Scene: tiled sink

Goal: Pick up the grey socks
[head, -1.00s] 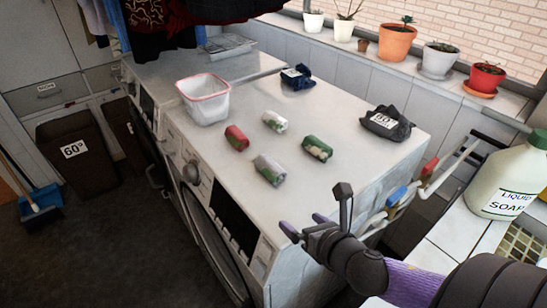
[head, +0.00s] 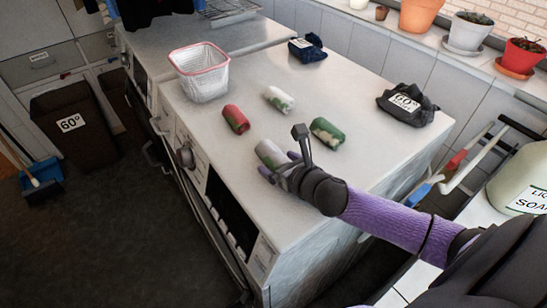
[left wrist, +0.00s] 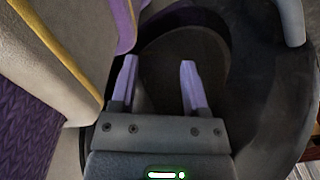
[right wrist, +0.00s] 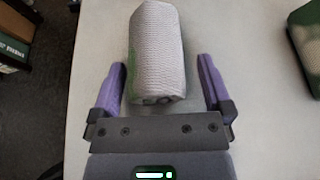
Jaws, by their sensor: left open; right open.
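The rolled grey socks (head: 269,153) lie on the white machine top (head: 222,161), partly covered by my right gripper in the head view. In the right wrist view the grey socks (right wrist: 158,50) lie just ahead of the palm, with their near end between the two fingers. My right gripper (right wrist: 163,85) is open, one finger on each side of the roll, with a gap showing on both sides. It also shows in the head view (head: 280,165). My left gripper (left wrist: 157,80) is open and empty, away from the machine top.
Red socks (head: 236,119), white-green socks (head: 279,99) and green socks (head: 327,132) lie close by. A clear basket with a red rim (head: 198,48) stands at the back left. Dark blue cloth (head: 307,48) and black cloth (head: 407,103) lie toward the wall.

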